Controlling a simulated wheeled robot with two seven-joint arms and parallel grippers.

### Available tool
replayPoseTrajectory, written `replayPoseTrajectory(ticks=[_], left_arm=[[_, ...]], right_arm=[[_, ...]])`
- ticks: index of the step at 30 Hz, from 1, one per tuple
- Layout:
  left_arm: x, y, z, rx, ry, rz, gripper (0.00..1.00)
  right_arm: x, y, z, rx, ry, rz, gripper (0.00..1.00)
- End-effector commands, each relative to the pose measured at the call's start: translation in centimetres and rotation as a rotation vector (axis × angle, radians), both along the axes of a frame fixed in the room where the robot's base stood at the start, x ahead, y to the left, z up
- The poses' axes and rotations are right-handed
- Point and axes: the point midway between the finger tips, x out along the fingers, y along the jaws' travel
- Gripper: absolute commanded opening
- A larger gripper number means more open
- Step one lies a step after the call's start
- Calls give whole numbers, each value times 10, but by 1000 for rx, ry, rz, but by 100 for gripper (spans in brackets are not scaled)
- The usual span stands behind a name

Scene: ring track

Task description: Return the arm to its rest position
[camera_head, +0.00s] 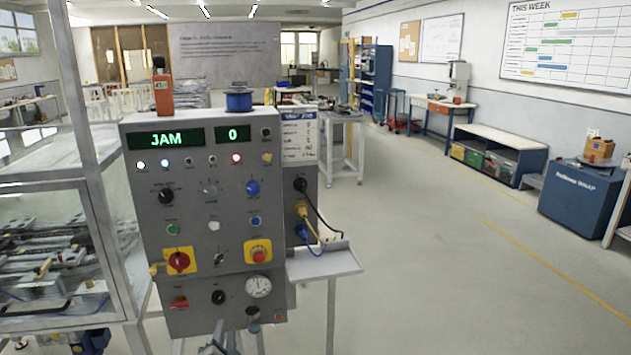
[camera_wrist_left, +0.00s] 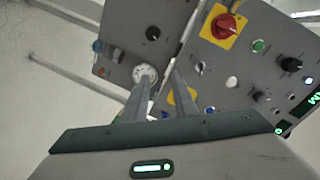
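My left gripper (camera_head: 221,337) shows only in part at the bottom edge of the head view, in front of the lower part of the grey control panel (camera_head: 135,205). In the left wrist view the two fingers (camera_wrist_left: 160,88) stand apart with nothing between them. The panel (camera_wrist_left: 265,60) shows tilted beyond the fingers, with the pressure gauge (camera_wrist_left: 145,73) and the red rotary switch on its yellow plate (camera_wrist_left: 223,27). I cannot tell the exact gap between fingertips and panel. My right gripper is in neither view.
The panel's displays (camera_head: 167,139) read JAM and 0. A glass-walled machine (camera_head: 60,205) stands at the left. A small shelf (camera_head: 325,263) with cables above it juts from the panel's right side. The floor (camera_head: 430,260) to the right is open, with a blue cabinet (camera_head: 583,200) beyond.

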Motion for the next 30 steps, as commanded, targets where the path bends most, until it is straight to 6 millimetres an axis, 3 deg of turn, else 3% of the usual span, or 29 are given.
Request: replayPoseTrajectory(ticks=[1,6,14,21,26,30], left_arm=[[-10,-2,-32,-23,46,-8,26],[-52,-10,-129,-116,191,-25,26],[-143,-20,-268,-262,413,-15,26],[-251,-22,-376,-388,611,33,26],[-333,-22,-435,-469,737,85,26],[-410,-20,-479,-535,843,145,26]], right_arm=[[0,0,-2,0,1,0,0],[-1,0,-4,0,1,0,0],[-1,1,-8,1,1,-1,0],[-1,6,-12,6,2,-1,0],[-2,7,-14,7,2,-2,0],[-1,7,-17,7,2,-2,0]])
